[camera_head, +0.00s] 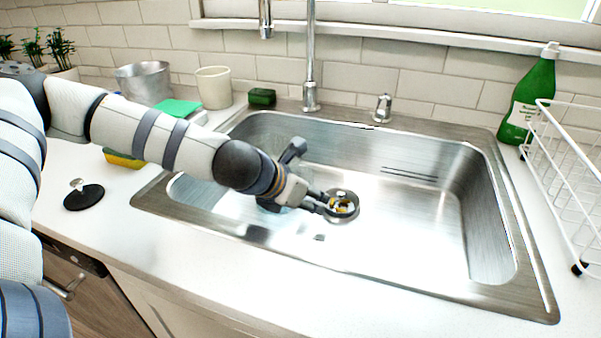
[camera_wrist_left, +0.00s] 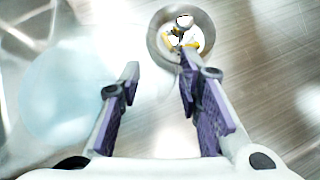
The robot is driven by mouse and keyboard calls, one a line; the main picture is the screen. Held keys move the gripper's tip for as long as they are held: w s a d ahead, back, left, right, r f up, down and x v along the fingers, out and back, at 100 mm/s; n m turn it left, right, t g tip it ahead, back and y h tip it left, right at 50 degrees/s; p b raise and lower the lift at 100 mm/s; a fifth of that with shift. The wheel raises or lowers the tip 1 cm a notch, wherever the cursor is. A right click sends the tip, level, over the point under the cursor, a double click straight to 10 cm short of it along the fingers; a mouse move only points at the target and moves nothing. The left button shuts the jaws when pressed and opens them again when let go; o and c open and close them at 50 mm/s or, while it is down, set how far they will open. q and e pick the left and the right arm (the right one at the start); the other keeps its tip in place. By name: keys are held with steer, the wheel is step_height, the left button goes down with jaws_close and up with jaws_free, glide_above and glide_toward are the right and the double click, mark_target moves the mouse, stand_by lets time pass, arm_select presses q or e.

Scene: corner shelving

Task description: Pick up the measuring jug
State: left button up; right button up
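My left gripper (camera_head: 322,203) reaches down into the steel sink, its fingertips beside the drain. In the left wrist view the two purple-padded fingers of this gripper (camera_wrist_left: 158,76) stand apart with nothing between them. A pale blue, see-through round shape (camera_wrist_left: 65,95) lies left of the fingers, apart from them; it may be the measuring jug, but its outline is faint. In the head view only a bluish patch (camera_head: 270,206) shows under my wrist, mostly hidden by it. My right gripper is not in view.
The sink (camera_head: 420,230) has raised walls around my gripper; its right half is clear. The drain (camera_head: 342,218) holds something yellow. A faucet (camera_head: 311,60) stands behind. A green bottle (camera_head: 530,100) and white wire rack (camera_head: 570,180) are at right. A black lid (camera_head: 84,198) lies left.

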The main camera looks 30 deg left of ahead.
mark_target(309, 172)
arm_select(q)
steer(key=shift+w+d+f, duration=0.1)
steer(key=shift+w+f, duration=0.05)
steer(key=shift+w, duration=0.1)
steer(key=shift+s+r, duration=0.2)
steer(key=shift+s, duration=0.3)
jaws_close()
steer(key=shift+w+r, duration=0.1)
steer(key=shift+r, duration=4.95)
